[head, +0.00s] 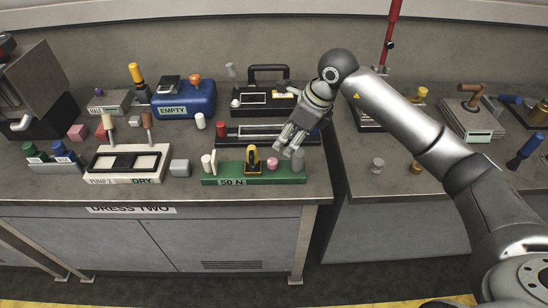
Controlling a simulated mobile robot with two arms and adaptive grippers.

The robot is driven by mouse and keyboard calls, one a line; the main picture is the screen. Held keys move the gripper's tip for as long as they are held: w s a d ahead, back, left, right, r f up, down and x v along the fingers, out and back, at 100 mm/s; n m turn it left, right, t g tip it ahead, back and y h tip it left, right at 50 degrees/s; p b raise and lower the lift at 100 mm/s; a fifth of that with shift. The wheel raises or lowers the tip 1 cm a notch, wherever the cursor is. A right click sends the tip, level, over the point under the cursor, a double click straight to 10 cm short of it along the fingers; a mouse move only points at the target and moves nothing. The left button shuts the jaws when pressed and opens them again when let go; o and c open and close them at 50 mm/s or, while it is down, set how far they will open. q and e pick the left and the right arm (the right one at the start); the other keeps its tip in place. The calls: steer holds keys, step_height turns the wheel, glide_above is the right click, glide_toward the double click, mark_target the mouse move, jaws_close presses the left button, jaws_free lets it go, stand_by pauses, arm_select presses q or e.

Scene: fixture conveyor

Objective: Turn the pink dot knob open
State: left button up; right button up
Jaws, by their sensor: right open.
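A small pink knob (272,163) stands on a long green fixture (228,180) marked "50 N", near the front edge of the bench. It is between a yellow-and-black clamp (254,161) and a grey cylinder (298,161). I cannot make out a separate dot on it. My right gripper (286,147) is open, its fingers pointing down and left just behind and above the pink knob and grey cylinder. It appears empty, and I cannot tell whether it touches either. My left gripper is not in view.
A black fixture with a red knob (221,128) lies behind the green one. A blue tank (184,102) marked "EMPTY" and a white two-window fixture (127,177) stand to the left. A gap separates this bench from the right bench (390,190).

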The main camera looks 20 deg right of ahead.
mark_target(273, 161)
steer(key=p+x, duration=0.2)
steer(key=x, duration=0.8)
steer(key=shift+a+f, duration=0.2)
steer(key=c, duration=1)
steer(key=shift+w+f+b, duration=0.1)
steer(key=shift+b, duration=0.25)
steer(key=n+g+b, duration=0.1)
steer(key=n+b, duration=0.2)
steer(key=b, duration=0.2)
steer(key=n+g+y+b, duration=0.1)
steer(key=n+b, duration=0.3)
steer(key=b, duration=0.1)
steer(key=shift+w+f+g, duration=0.1)
steer(key=shift+w+g, duration=0.05)
steer(key=shift+g, duration=0.15)
steer(key=shift+n+g+b, duration=0.6)
steer(key=shift+n+b, duration=0.7)
steer(key=shift+n, duration=0.4)
steer(key=shift+r, duration=0.25)
